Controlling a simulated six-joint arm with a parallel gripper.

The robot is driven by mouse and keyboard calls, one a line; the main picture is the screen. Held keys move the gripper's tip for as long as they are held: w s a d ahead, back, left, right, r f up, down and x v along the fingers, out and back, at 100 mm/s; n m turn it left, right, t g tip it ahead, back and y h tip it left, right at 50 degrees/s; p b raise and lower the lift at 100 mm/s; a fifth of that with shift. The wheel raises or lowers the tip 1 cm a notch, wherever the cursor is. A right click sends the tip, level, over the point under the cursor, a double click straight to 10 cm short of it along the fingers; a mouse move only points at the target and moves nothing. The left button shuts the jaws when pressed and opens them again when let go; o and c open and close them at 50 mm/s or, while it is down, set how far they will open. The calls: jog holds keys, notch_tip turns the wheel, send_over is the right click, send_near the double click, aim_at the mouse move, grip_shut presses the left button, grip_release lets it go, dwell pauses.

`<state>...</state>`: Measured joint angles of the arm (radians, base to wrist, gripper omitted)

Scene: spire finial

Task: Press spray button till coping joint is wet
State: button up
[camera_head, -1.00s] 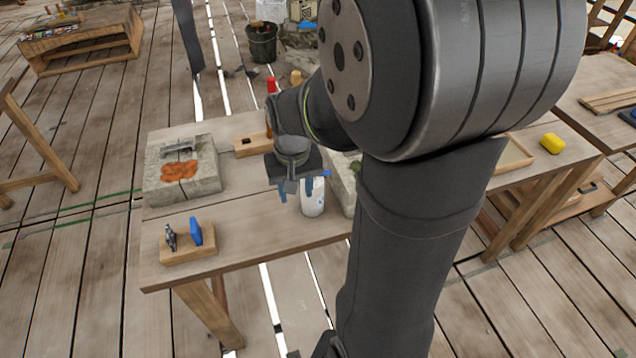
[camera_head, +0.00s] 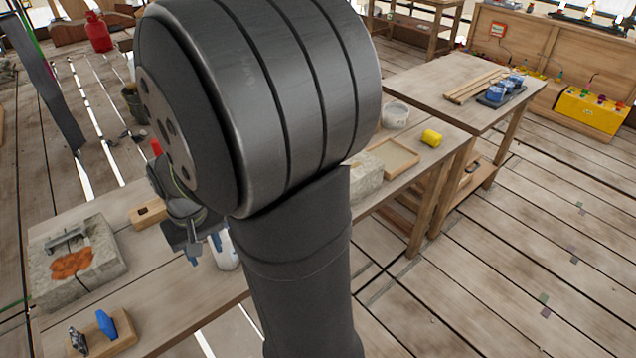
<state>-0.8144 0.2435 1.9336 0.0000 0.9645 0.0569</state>
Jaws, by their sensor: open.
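A white spray bottle (camera_head: 228,255) stands on the near workbench, mostly hidden behind my gripper and arm; its spray button cannot be made out. My gripper (camera_head: 206,247) is open, its blue-tipped fingers pointing down just left of the bottle's upper part. I cannot tell if it touches the bottle. A pale stone block (camera_head: 105,267) at the left of the bench carries an orange-brown patch (camera_head: 72,263) and a metal cramp (camera_head: 68,238). Another pale stone block (camera_head: 367,178) shows partly behind my arm. I cannot tell which has the coping joint, or whether it is wet.
A wooden holder (camera_head: 122,340) with a blue tool and a metal tool lies at the bench's front left. A wooden block (camera_head: 149,213) and red-topped bottle (camera_head: 156,147) stand behind my gripper. My arm hides the middle.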

jog(key=shift+c, duration=0.3)
jog(key=shift+w+r, duration=0.1)
jog(key=shift+r, duration=0.05)
jog(key=c, duration=0.4)
jog(key=shift+t+y, duration=0.4)
jog(key=shift+y, duration=0.1)
jog(key=r, duration=0.2)
jog(key=w+r, duration=0.1)
jog(key=r, duration=0.1)
jog(key=w+r, duration=0.1)
jog(key=r, duration=0.1)
jog(key=shift+w+d, duration=0.1)
jog(key=shift+w, duration=0.1)
grip_shut()
notch_tip(320, 180, up, 11)
jog(key=w+d+t+y, duration=0.1)
jog(key=w+d, duration=0.1)
jog(key=shift+w+d+t, duration=0.15)
jog(key=shift+w+t, duration=0.05)
jog(key=shift+t, duration=0.1)
jog(key=shift+f, duration=0.1)
